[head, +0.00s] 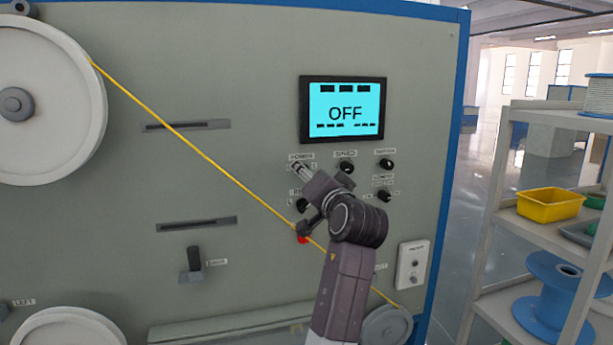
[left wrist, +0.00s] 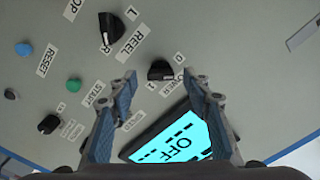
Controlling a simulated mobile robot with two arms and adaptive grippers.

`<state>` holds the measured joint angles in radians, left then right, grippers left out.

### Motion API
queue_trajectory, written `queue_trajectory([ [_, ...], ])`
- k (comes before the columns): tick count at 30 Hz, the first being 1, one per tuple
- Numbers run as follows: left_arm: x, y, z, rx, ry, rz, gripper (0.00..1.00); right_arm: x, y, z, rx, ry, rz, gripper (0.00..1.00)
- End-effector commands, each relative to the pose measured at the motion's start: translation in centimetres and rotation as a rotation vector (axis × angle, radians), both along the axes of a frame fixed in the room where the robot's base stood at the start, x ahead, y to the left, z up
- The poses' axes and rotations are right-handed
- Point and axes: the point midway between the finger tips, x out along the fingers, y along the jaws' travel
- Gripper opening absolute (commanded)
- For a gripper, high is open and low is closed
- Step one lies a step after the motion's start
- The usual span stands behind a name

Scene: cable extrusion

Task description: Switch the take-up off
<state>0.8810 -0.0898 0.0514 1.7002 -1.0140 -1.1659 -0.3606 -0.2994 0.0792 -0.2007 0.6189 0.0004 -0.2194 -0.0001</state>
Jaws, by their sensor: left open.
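The grey take-up panel (head: 240,60) carries a cyan screen (head: 345,110) that reads OFF; the screen also shows upside down in the left wrist view (left wrist: 175,145). The black power knob (left wrist: 160,71), marked 0 and 1, is in the left wrist view. My left gripper (head: 301,168) is at the power label in the head view and hides most of the knob there. In the left wrist view the open fingers (left wrist: 163,80) stand on either side of the knob, with gaps. I cannot tell whether the knob points at 0 or 1. My right gripper is not in view.
Other black knobs, such as the speed knob (head: 346,167) and the reel knob (left wrist: 110,27), sit close by. A red button (head: 302,239) is partly behind my arm. A yellow cable (head: 190,147) crosses the panel from a white reel (head: 55,100). A shelf rack (head: 500,170) stands right.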

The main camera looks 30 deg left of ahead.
Motion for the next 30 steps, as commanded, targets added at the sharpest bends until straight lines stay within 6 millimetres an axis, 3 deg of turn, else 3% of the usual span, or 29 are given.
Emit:
queue_trajectory([
  [6,-3.1,-3.8,-0.1,-0.004,-0.001,-0.004,0.45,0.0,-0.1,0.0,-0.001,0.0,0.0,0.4],
  [12,-5.3,-6.4,-0.1,-0.002,0.002,-0.003,0.45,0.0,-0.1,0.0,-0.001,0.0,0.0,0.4],
  [18,-6.3,-7.4,-0.1,-0.003,0.002,-0.001,0.45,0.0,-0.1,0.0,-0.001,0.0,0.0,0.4],
  [30,-6.3,-7.4,-0.1,-0.002,0.002,0.0,0.45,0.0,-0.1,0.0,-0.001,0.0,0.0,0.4],
])
